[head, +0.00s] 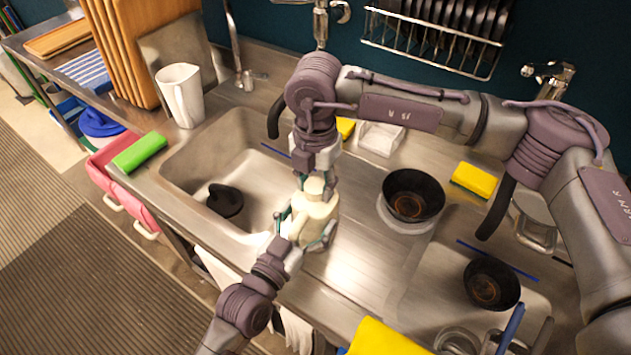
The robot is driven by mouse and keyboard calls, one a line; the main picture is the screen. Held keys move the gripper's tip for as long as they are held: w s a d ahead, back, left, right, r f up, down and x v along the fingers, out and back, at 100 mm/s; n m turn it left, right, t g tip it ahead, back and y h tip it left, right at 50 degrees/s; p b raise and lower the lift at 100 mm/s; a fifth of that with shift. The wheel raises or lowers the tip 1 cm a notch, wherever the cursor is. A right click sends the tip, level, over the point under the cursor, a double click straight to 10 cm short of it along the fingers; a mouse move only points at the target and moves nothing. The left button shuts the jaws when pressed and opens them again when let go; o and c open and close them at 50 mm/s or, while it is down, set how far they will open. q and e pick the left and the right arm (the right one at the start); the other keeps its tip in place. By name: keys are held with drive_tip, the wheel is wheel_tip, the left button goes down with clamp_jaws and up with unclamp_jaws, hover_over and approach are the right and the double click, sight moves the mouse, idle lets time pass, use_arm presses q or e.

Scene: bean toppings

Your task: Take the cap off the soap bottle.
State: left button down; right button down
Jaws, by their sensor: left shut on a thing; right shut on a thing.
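The soap bottle (313,211) is cream coloured and is held above the counter strip between the two sinks. Its cap (315,186), also pale, is at the bottle's top; I cannot tell whether the two are joined or slightly apart. My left gripper (308,232) comes from below and is shut around the bottle's body. My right gripper (316,178) comes down from above and is shut on the cap. The fingers hide part of both the bottle and the cap.
A left sink (180,165) holds a dark object (225,200). A black bowl (413,195) stands right of the bottle, and another (490,284) is in the right sink. A white pitcher (181,95), green sponge (140,152) and yellow sponge (474,180) are around. Faucets stand behind.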

drive_tip(key=n, duration=0.4)
drive_tip(key=shift+n, duration=0.3)
drive_tip(key=n, duration=0.6)
drive_tip(key=shift+n, duration=0.3)
drive_tip(key=n, duration=0.8)
drive_tip(key=shift+n, duration=0.4)
drive_tip(key=n, duration=0.8)
drive_tip(key=shift+n, duration=0.3)
drive_tip(key=n, duration=0.9)
drive_tip(key=shift+r+n, duration=0.1)
drive_tip(key=shift+n, duration=0.2)
